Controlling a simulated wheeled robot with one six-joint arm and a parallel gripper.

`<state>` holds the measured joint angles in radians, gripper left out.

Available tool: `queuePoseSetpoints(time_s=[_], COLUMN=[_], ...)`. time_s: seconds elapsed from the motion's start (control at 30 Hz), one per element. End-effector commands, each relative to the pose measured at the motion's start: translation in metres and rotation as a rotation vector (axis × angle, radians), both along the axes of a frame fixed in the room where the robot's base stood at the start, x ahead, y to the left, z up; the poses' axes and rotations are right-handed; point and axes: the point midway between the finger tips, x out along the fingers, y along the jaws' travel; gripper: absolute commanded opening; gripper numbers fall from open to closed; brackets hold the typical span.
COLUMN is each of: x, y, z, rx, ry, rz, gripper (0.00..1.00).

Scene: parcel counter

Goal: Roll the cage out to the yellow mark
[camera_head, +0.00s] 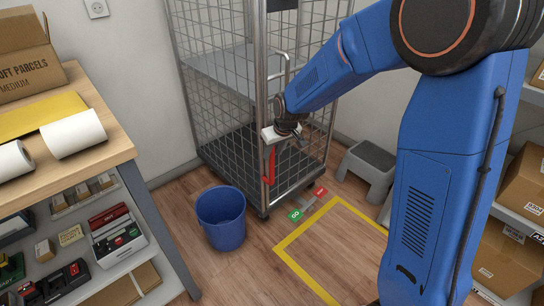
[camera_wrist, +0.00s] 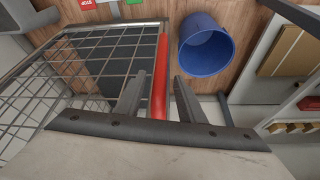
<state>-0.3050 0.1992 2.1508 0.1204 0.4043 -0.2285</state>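The wire-mesh roll cage (camera_head: 261,75) stands against the back wall, just behind the yellow taped outline (camera_head: 304,224) on the floor. My gripper (camera_head: 270,141) is at the top of that handle. In the wrist view the red handle (camera_wrist: 160,75) runs between my two fingers (camera_wrist: 157,88), with gaps visible on both sides. A green pedal (camera_head: 295,215) and a red pedal (camera_head: 320,191) are low at the cage's front edge.
A blue bucket (camera_head: 221,218) stands on the floor left of the cage front, close to the outline. A grey step stool (camera_head: 369,165) is right of the cage. A packing counter (camera_head: 110,130) is at left, parcel shelves (camera_head: 526,225) at right. The floor inside the outline looks clear.

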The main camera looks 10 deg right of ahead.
Motion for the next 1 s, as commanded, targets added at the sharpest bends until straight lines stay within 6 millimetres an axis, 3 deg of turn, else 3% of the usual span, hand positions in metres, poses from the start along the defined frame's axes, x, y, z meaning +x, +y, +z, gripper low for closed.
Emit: queuePoseSetpoints(time_s=[0.3, 0.63, 0.8, 1.0], x=[0.010, 0.011, 0.011, 0.011], y=[0.005, 0.005, 0.005, 0.005], z=[-0.027, -0.029, -0.029, -0.029], rx=[0.000, 0.000, 0.000, 0.000], ry=[0.001, 0.000, 0.000, 0.000], rz=[-0.001, -0.001, -0.001, -0.001], gripper=[0.36, 0.36, 0.00, 0.00])
